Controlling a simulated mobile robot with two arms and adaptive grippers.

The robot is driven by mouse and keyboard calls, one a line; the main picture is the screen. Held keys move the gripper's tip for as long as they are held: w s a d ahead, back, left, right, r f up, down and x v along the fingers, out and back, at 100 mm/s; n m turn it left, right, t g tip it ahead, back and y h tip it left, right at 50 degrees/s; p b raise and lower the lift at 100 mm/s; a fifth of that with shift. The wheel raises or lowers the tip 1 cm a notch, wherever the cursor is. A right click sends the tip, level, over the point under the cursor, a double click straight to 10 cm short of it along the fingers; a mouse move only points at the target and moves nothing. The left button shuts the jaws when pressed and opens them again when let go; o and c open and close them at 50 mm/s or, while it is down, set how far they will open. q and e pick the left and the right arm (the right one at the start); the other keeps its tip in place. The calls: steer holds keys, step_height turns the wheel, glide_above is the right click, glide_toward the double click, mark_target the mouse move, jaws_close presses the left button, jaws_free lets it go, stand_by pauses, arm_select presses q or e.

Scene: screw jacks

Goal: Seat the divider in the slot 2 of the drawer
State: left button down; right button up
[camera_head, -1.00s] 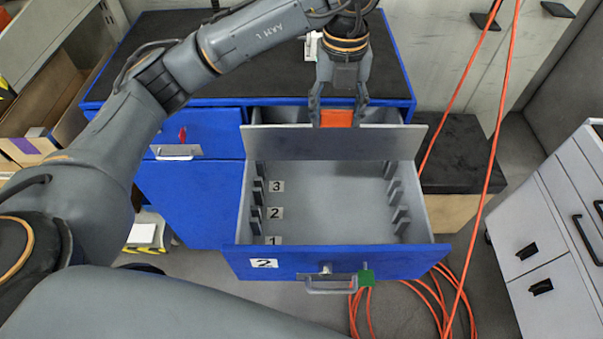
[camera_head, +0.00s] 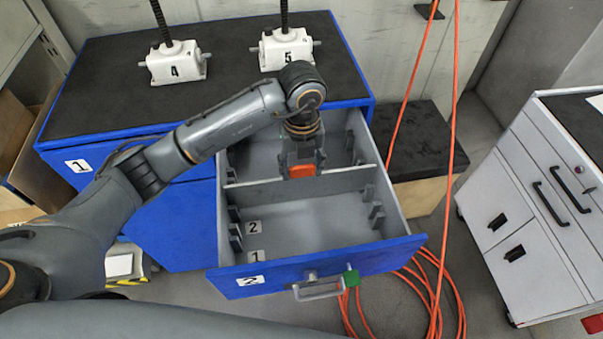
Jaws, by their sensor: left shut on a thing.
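The divider (camera_head: 340,185) is a thin grey plate with an orange grip block (camera_head: 303,170) on its top edge. It stands crosswise, upright, inside the open drawer (camera_head: 225,284), spanning nearly from wall to wall. My left gripper (camera_head: 302,163) is shut on the orange block from above. Label 2 (camera_head: 254,226) and label 1 (camera_head: 256,256) show on the drawer floor in front of the plate; label 3 is hidden. Slot brackets line the left wall (camera_head: 236,236) and right wall (camera_head: 376,213). I cannot tell whether the lower edge sits in a slot. My right gripper is out of view.
Two white screw jacks, marked 4 (camera_head: 176,64) and 5 (camera_head: 286,48), stand on the black-topped blue cabinet. A closed drawer labelled 1 (camera_head: 78,166) is at left. Orange cables (camera_head: 440,270) hang and coil at right. A grey cabinet (camera_head: 530,220) stands far right.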

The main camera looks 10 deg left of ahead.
mark_target(302, 176)
arm_select(q)
step_height(302, 176, down, 3)
steer(key=shift+f+p, duration=0.1)
steer(key=shift+p, duration=0.35)
steer(key=shift+f, duration=0.5)
steer(key=shift+c, duration=2.2)
jaws_free()
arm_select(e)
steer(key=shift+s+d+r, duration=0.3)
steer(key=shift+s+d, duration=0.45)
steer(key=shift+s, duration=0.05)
arm_select(q)
steer(key=shift+r, duration=0.1)
